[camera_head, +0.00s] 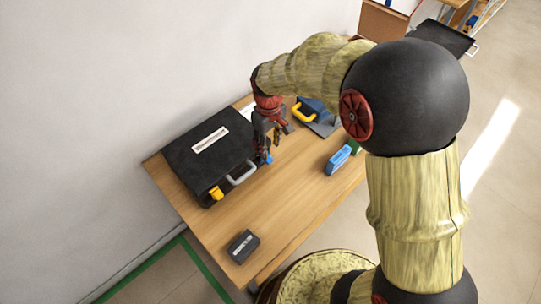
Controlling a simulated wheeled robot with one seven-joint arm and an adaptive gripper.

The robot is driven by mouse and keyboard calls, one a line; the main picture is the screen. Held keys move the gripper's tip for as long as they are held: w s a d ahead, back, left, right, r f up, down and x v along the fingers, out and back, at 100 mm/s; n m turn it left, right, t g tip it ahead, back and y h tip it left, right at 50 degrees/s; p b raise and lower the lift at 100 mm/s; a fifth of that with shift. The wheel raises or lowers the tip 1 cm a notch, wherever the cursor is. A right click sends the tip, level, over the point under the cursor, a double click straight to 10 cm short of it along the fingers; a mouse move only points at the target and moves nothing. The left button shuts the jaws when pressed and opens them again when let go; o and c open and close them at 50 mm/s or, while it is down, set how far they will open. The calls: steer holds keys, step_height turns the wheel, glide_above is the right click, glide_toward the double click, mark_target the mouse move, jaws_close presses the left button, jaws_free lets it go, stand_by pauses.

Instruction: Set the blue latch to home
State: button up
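A black case (190,163) with a white label lies on the wooden table by the wall. Its front side has a grey handle (242,174) and a yellow latch (216,193) at the near end. The blue latch (266,158) shows as a small blue piece at the far end of the case's front side, partly covered by my gripper. My gripper (266,146) points down just above and beside the blue latch. Whether its fingers touch the latch, and whether they are open or shut, is too small and overlapped to tell.
A small dark box (242,246) sits at the table's near end. A blue object (338,160) stands near the right edge. A grey-blue item with a yellow handle (303,115) lies behind my gripper. The table (275,200) is clear between the case and the right edge.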

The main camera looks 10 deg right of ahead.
mark_target(269, 159)
step_height(269, 159, down, 7)
steer(key=shift+r+b, duration=0.1)
steer(key=shift+b, duration=0.65)
steer(key=shift+c, duration=0.6)
steer(key=shift+r, duration=0.1)
jaws_close()
